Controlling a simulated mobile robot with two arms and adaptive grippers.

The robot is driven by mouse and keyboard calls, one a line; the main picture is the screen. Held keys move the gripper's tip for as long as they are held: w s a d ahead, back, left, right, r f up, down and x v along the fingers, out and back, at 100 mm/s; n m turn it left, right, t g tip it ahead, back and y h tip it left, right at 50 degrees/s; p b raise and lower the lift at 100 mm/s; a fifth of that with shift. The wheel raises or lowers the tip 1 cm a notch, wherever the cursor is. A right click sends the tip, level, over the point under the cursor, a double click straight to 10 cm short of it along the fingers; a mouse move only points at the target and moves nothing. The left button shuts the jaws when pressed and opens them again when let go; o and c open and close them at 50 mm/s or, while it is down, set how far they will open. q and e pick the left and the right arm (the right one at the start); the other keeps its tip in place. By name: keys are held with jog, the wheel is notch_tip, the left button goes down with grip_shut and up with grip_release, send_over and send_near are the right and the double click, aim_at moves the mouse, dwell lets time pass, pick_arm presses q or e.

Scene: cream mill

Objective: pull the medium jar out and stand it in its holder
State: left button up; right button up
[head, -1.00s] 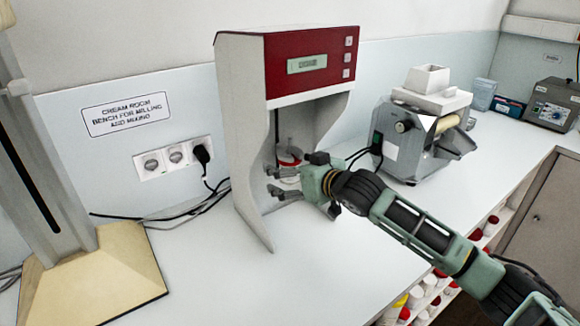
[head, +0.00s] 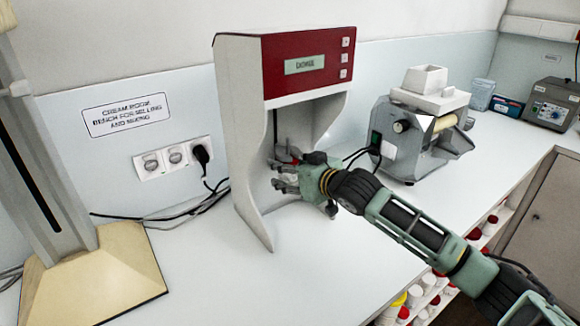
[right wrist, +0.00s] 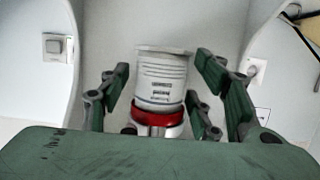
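The jar (right wrist: 162,78), white with ribbed sides and printed marks, shows in the right wrist view with a red band (right wrist: 158,118) at its near end. In the head view it is mostly hidden behind my right gripper, inside the bay of the red-topped mixer (head: 309,63). My right gripper (head: 279,173) reaches into this bay. Its fingers, in the right wrist view (right wrist: 166,98), stand open on both sides of the jar, with gaps visible. I cannot make out a separate holder. My left gripper is not in view.
A grey roller mill (head: 420,135) with a white hopper stands right of the mixer. A stand with a cream base (head: 95,275) is at the left. Cables (head: 185,215) lie along the wall. The bench (head: 235,290) in front of the mixer is clear.

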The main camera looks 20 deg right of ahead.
jog(key=shift+r, duration=0.3)
jog(key=c, duration=1.1)
jog(key=shift+o, duration=0.2)
jog(key=shift+a+f, duration=0.1)
jog(key=shift+f, duration=0.3)
jog(key=shift+f, duration=0.3)
